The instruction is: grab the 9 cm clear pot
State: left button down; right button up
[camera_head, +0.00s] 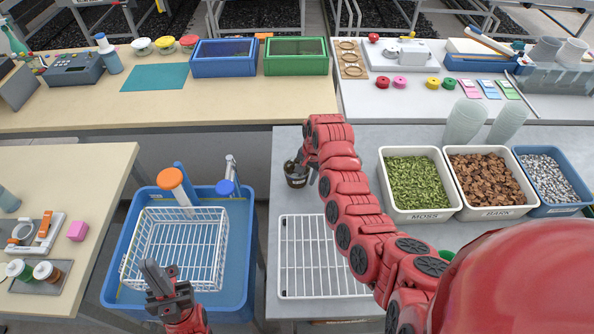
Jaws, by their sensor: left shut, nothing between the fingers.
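Two pale translucent pots or pot stacks stand at the back of the grey bench on the right, a left one (465,122) and a right one (508,122). No size mark is readable on them. A small dark pot (297,178) with a label stands near the bench's left edge. My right gripper (304,160) is at this dark pot's rim, partly hidden by its own arm; whether it grips the pot cannot be seen. My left gripper (160,280) is shut and empty above the front of the blue tub (112,275), away from the pots.
Labelled bins of moss (386,184), bark (452,178) and grey stones (577,207) stand right of my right arm. A white wire rack (283,255) lies in front of the dark pot.

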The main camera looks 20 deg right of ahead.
jog(key=shift+w+f, duration=0.1)
jog(key=shift+f, duration=0.65)
grip_shut()
